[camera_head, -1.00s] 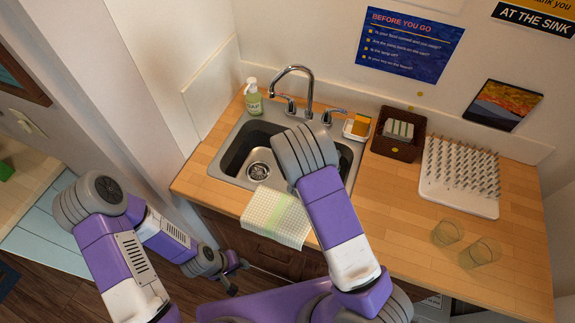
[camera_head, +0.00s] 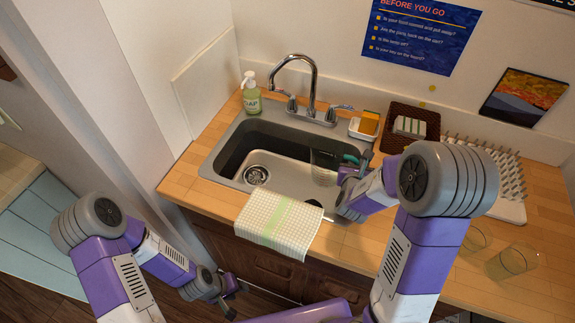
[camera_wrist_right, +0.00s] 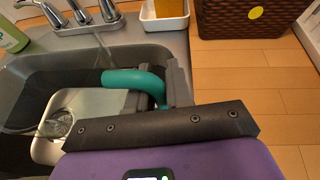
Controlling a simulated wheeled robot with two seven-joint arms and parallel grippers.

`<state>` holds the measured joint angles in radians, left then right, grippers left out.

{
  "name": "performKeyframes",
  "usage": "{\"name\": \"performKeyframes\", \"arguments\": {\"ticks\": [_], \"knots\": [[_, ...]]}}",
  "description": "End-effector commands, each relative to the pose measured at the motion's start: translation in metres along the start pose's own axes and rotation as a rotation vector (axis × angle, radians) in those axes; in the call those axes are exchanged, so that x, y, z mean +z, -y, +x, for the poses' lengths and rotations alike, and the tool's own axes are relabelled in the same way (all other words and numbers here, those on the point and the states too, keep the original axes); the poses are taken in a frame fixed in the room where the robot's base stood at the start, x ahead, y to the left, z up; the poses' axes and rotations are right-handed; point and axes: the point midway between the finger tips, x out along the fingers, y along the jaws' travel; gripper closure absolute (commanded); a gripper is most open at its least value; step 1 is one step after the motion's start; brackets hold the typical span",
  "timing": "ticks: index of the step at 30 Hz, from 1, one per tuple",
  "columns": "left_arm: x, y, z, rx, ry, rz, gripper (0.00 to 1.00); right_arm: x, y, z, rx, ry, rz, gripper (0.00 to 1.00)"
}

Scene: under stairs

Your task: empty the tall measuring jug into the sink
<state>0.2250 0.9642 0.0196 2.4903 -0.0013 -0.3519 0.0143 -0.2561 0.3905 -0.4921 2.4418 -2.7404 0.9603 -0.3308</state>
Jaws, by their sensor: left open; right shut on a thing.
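The tall measuring jug (camera_head: 324,166) is clear with a teal handle. In the head view it is over the right part of the sink (camera_head: 225,166), partly hidden by my right arm. My right gripper (camera_head: 350,171) is shut on the handle, which shows in the right wrist view (camera_wrist_right: 135,78). The clear body is hard to make out there; I cannot tell its exact tilt or whether liquid is in it. My left gripper (camera_head: 232,291) is open and empty, low in front of the cabinet.
The faucet (camera_head: 312,85) stands behind the basin, with a soap bottle (camera_head: 251,96) at left. A sponge dish (camera_head: 363,130), a brown basket (camera_head: 407,118), a peg rack (camera_head: 512,205) and two glasses (camera_head: 518,258) are to the right. A checked cloth (camera_head: 278,222) hangs over the front edge.

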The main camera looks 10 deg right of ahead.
Motion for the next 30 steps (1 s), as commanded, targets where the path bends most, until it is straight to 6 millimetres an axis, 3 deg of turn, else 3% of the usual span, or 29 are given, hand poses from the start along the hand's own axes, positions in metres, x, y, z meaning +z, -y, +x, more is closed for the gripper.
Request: {"name": "performKeyframes", "arguments": {"ticks": [1, 2, 10, 18, 30], "knots": [[0.0, 0.007, 0.018, 0.0, 0.001, -0.001, 0.57, -0.007, 0.004, 0.003, 0.008, 0.012, 0.037, 1.0], [0.0, 0.007, 0.018, 0.0, 0.001, -0.001, 0.57, -0.005, 0.003, 0.002, 0.014, 0.012, 0.043, 1.0], [0.0, 0.001, 0.004, 0.0, 0.0, 0.001, 0.57, 0.008, 0.003, -0.003, 0.014, 0.01, 0.038, 1.0], [0.001, -0.006, -0.016, 0.0, 0.0, 0.0, 0.57, 0.036, 0.004, -0.015, 0.013, 0.011, 0.038, 1.0], [0.001, -0.006, -0.015, 0.0, 0.001, 0.0, 0.57, 0.036, 0.004, -0.015, 0.013, 0.009, 0.036, 1.0]]}}
